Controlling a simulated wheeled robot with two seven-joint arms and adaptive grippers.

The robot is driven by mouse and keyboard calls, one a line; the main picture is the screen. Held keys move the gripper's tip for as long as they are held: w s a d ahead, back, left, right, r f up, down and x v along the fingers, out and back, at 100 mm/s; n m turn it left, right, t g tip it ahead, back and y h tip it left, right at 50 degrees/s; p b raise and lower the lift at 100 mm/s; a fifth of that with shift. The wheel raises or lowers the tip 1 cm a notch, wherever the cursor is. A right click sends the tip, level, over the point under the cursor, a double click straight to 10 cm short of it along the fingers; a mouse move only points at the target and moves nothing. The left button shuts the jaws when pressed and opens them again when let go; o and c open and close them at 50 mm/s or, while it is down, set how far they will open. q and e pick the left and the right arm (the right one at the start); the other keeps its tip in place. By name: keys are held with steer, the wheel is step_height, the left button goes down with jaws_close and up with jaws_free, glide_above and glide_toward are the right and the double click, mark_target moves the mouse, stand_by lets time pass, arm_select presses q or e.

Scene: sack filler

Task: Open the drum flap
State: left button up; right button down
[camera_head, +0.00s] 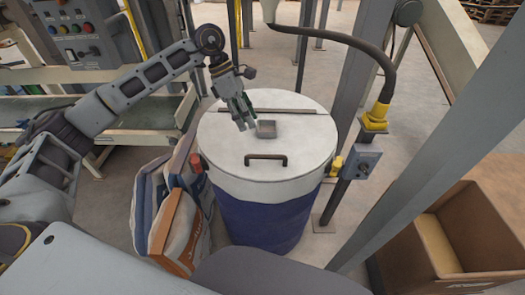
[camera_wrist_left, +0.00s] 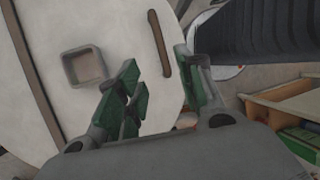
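The drum (camera_head: 262,215) is blue with a round, pale lid, and stands upright in the middle of the head view. Its flap (camera_head: 300,150) lies flat and closed, with a dark handle (camera_head: 266,158) near the front edge. The handle also shows in the left wrist view (camera_wrist_left: 159,43). A small square grey fitting (camera_head: 266,129) sits behind the handle. My left gripper (camera_head: 246,121) is over the lid, left of the fitting. Its green-padded fingers (camera_wrist_left: 160,70) are apart and hold nothing; the handle appears beyond the gap. My right gripper is not in view.
A dark hinge strip (camera_head: 267,111) crosses the lid. Sacks (camera_head: 175,215) lean left of the drum. A post with a switch box (camera_head: 364,161) and a yellow-ended hose (camera_head: 376,115) stands right. A cardboard box (camera_head: 455,240) is at lower right.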

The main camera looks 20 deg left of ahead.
arm_select(q)
steer(key=p+x, duration=0.1)
steer(key=x, duration=1.2)
jaws_close()
stand_by(0.4)
